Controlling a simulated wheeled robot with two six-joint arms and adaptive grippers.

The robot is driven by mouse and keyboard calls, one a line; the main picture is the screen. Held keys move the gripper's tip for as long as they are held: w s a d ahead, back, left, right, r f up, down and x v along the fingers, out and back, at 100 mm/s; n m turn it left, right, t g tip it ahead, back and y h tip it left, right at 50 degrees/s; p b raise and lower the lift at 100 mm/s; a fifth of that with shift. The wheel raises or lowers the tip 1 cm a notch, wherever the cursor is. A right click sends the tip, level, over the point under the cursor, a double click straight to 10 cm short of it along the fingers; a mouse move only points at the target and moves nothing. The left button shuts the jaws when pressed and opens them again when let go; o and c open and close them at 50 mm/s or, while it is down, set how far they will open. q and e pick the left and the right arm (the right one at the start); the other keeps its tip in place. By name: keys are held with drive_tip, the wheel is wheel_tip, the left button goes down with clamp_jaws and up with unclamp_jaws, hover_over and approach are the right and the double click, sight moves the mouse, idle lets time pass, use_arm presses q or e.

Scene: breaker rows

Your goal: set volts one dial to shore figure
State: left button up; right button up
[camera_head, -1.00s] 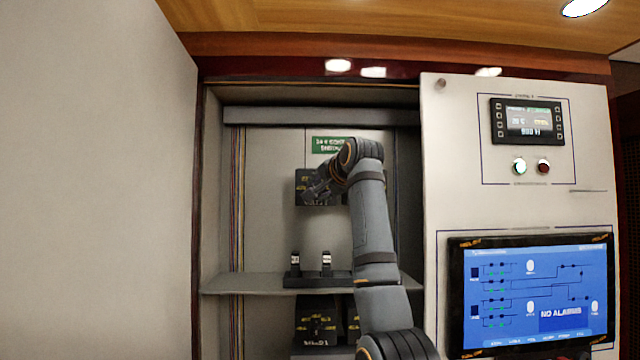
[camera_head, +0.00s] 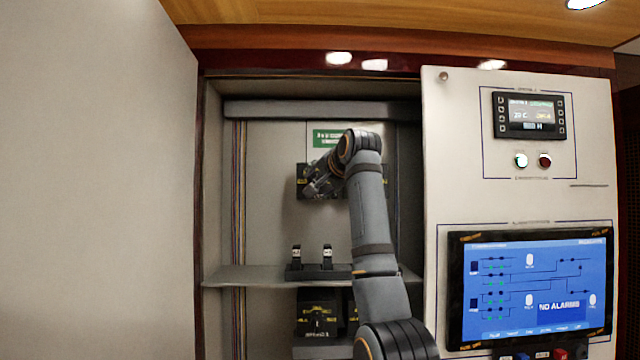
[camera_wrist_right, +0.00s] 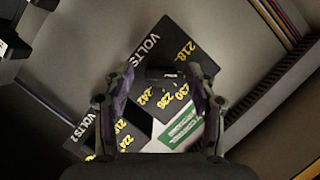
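In the right wrist view a black dial plate (camera_wrist_right: 195,40) carries yellow figures, 218 at one corner and 230, 236 and 242 near its middle, with a white VOLTS label whose end is hidden. A dark knob (camera_wrist_right: 163,74) shows between my fingers. My right gripper (camera_wrist_right: 162,98) is open, one finger on each side of the knob; I cannot tell whether they touch it. A second plate labelled VOLTS 2 (camera_wrist_right: 82,128) is at the left. In the head view my right gripper (camera_head: 318,188) is at the dark dial plate (camera_head: 302,178) inside the cabinet and partly covers it. My left gripper is out of view.
A green label (camera_head: 325,138) is above the dials. A shelf (camera_head: 235,276) with two small black switches (camera_head: 311,262) is below, with more dark plates (camera_head: 316,315) under it. The right panel holds a small display (camera_head: 530,115), its text unclear, and a blue screen (camera_head: 530,290) reading NO ALARMS.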

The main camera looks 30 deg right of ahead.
drive_tip(key=v, duration=1.2)
drive_tip(key=shift+f, duration=0.1)
